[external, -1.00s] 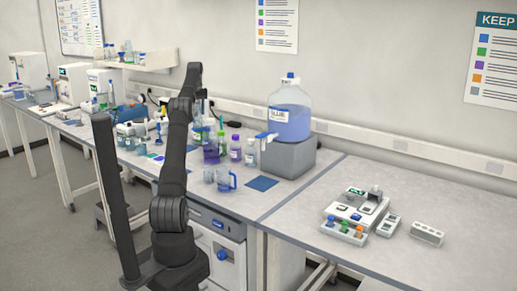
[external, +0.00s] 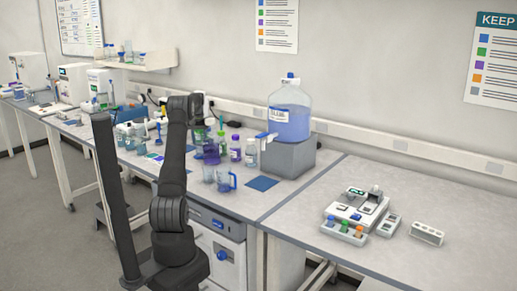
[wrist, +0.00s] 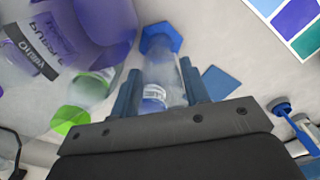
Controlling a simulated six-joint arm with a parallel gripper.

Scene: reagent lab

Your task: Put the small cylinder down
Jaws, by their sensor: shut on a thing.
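In the wrist view, my gripper (wrist: 158,82) is shut on the small cylinder (wrist: 165,70), a clear tube with a printed label. The small cylinder has a blue six-sided foot at its far end. One finger is on each side of the tube, and its near end is hidden by the gripper body. I cannot tell from the wrist view whether the foot touches the bench. In the external view my arm hides most of the gripper and the held cylinder.
In the wrist view a large purple-labelled bottle (wrist: 62,38) and a green-capped bottle (wrist: 88,92) are close on the left. A blue-topped tool (wrist: 290,115) is at right.

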